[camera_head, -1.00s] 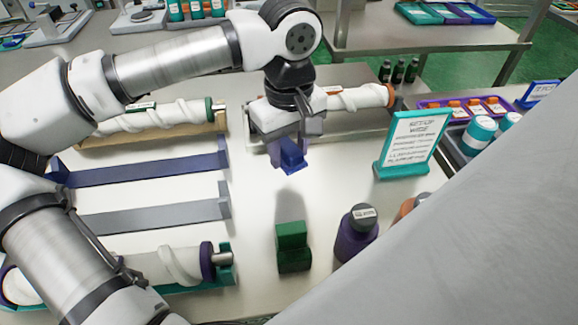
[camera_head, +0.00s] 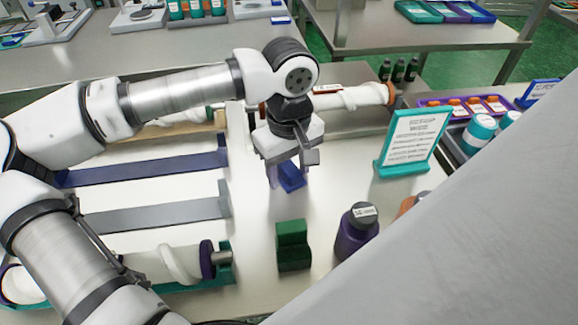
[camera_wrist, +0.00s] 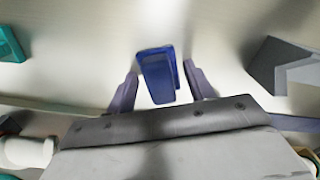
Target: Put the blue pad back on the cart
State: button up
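The blue pad (camera_head: 291,177) is a small dark-blue block on the white worktop, or just above it, in the middle of the head view. My gripper (camera_head: 289,168) is right over it, pointing down. In the wrist view the blue pad (camera_wrist: 157,78) lies between the two fingers of my gripper (camera_wrist: 160,74), with a visible gap on each side, so the gripper is open around it. My gripper hides part of the pad in the head view. I cannot tell which surface is the cart.
A green block (camera_head: 292,246) stands in front of the pad, with a purple bottle (camera_head: 355,233) to its right. A teal-framed sign (camera_head: 412,142) stands right. Blue (camera_head: 145,170) and grey (camera_head: 155,215) racks lie left; a white roll (camera_head: 350,97) lies behind.

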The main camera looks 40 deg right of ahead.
aim_at(289, 167)
jog(key=shift+o, duration=0.6)
jog(key=shift+r, duration=0.1)
jog(key=shift+r, duration=0.15)
notch_tip(289, 167, up, 12)
